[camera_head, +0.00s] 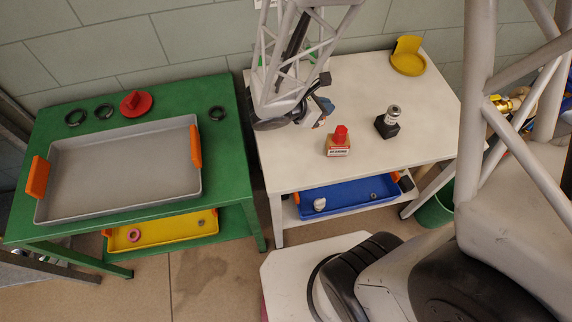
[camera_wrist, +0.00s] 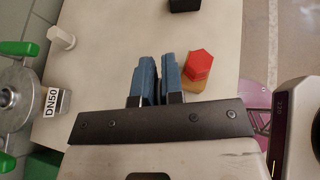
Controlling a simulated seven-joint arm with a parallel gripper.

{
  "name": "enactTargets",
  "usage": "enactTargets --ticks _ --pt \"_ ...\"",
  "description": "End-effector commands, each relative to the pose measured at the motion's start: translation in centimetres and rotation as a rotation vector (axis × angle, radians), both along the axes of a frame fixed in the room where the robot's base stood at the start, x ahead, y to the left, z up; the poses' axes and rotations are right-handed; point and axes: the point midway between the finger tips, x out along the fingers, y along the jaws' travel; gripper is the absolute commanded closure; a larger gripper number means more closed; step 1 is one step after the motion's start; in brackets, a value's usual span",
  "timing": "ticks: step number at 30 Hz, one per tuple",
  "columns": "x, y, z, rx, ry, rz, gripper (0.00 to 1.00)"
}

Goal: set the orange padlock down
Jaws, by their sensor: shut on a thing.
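My gripper (camera_head: 324,108) is above the white table (camera_head: 285,160), left of its middle. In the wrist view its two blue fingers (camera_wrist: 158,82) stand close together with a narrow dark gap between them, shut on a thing. The rest of the padlock is hidden by the fingers. I cannot tell whether it touches the table top.
A black block with a metal fitting (camera_head: 388,123) is to the right. A yellow holder (camera_head: 408,62) stands at the back right. The front left tabletop is clear.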

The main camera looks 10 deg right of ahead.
Motion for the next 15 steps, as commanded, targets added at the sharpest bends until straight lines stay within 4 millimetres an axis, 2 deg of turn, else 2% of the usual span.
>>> enactTargets --ticks 6,15 --pt "-2.5 2.3 -0.2 0.0 -0.001 0.067 1.0" --pt "-6.0 4.7 -0.6 0.0 -0.001 0.153 1.0"
